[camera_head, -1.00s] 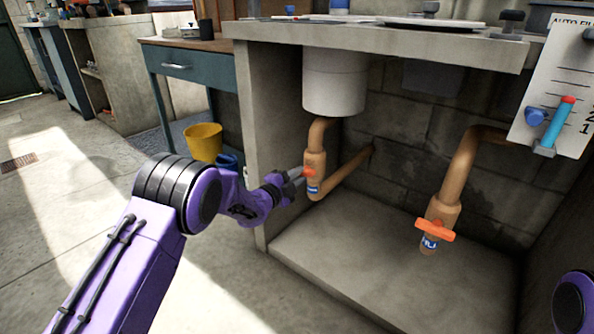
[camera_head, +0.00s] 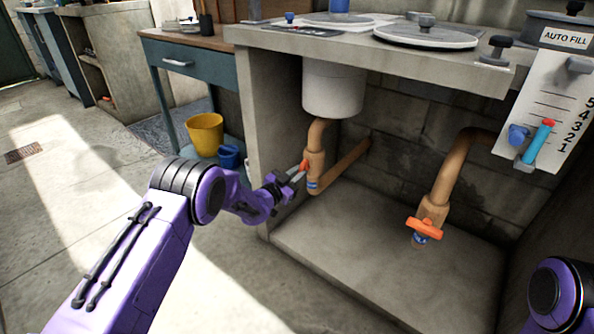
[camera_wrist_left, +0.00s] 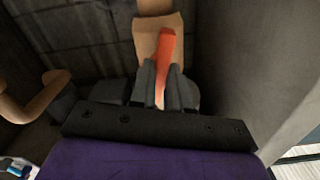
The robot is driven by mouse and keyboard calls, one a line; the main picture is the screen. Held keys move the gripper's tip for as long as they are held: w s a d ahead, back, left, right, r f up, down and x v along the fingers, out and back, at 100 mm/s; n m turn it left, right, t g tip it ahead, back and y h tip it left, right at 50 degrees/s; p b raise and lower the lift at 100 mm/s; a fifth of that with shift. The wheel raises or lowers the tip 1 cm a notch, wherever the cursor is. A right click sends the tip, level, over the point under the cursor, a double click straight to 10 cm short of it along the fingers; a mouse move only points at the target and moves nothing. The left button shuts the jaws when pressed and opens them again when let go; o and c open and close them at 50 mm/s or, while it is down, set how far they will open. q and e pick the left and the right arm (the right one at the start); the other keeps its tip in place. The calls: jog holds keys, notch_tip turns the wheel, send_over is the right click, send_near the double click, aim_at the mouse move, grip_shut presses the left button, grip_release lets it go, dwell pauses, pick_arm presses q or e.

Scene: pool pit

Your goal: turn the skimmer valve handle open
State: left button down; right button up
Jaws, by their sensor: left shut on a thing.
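An orange valve handle (camera_head: 304,165) sits on the left copper-coloured pipe (camera_head: 315,157), below a white canister (camera_head: 334,91). My left gripper (camera_head: 299,172) reaches it from the left and is shut on it. In the left wrist view the orange handle (camera_wrist_left: 166,48) stands up between the two grey fingers of the left gripper (camera_wrist_left: 162,72), in front of the pipe body (camera_wrist_left: 148,28). A second orange handle (camera_head: 425,228) sits across the right pipe (camera_head: 451,178), with nothing touching it. My right gripper is out of view.
The pipes stand in a concrete bay with a side wall (camera_head: 256,150) close to my left gripper and a counter (camera_head: 370,52) above. An auto-fill panel (camera_head: 540,105) is at the right. A yellow bucket (camera_head: 205,134) stands behind my left arm.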

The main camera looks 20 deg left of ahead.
pick_arm(q)
jog(key=shift+r+n+p, duration=0.15)
jog(key=shift+n+p, duration=0.4)
jog(key=shift+n, duration=1.05)
jog(key=c, duration=1.1)
grip_release()
jog(key=p+v, duration=0.3)
jog(key=v, duration=0.7)
jog(key=shift+s+a, duration=0.1)
jog(key=shift+s, duration=0.1)
